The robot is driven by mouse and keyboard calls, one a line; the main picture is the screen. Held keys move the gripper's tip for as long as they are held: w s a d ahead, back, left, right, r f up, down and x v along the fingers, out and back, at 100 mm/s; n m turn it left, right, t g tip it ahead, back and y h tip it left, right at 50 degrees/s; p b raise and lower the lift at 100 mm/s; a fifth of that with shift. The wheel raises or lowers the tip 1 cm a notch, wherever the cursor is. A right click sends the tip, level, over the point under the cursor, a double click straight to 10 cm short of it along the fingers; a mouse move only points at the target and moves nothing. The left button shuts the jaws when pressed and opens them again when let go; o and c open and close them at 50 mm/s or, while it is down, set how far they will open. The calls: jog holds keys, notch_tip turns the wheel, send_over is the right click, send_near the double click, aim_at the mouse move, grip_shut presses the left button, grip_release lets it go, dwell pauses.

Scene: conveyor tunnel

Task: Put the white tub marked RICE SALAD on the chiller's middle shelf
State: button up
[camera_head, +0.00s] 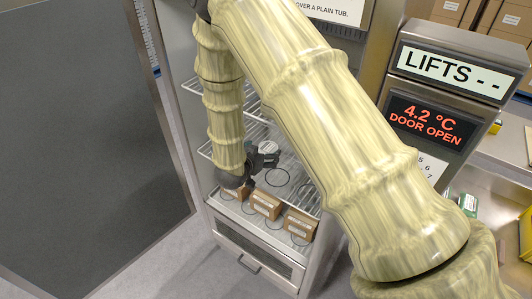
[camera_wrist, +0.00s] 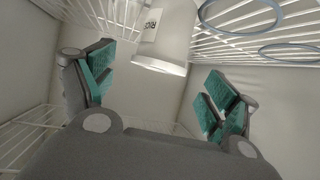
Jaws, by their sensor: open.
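The white tub (camera_wrist: 165,35) shows at the top middle of the wrist view, with a dark-lettered label of which I can read "RICE". Part of it is cut off by the top edge. My gripper (camera_wrist: 158,76) is open, its teal-padded fingers spread to the left and right of the tub with gaps on both sides. In the head view my gripper (camera_head: 262,160) is inside the open chiller (camera_head: 262,246), near its wire shelves. The tub is mostly hidden there by my gripper and arm.
A wire shelf (camera_wrist: 235,47) with blue rings spans the upper right of the wrist view. Chiller walls are close on both sides. Several brown boxes (camera_head: 266,204) stand low in the chiller. A display (camera_head: 425,120) reads 4.2 °C, DOOR OPEN. The open door (camera_head: 80,140) is at left.

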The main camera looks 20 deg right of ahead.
jog(key=b+v, duration=0.1)
jog(key=v, duration=0.6)
jog(key=shift+b, duration=0.35)
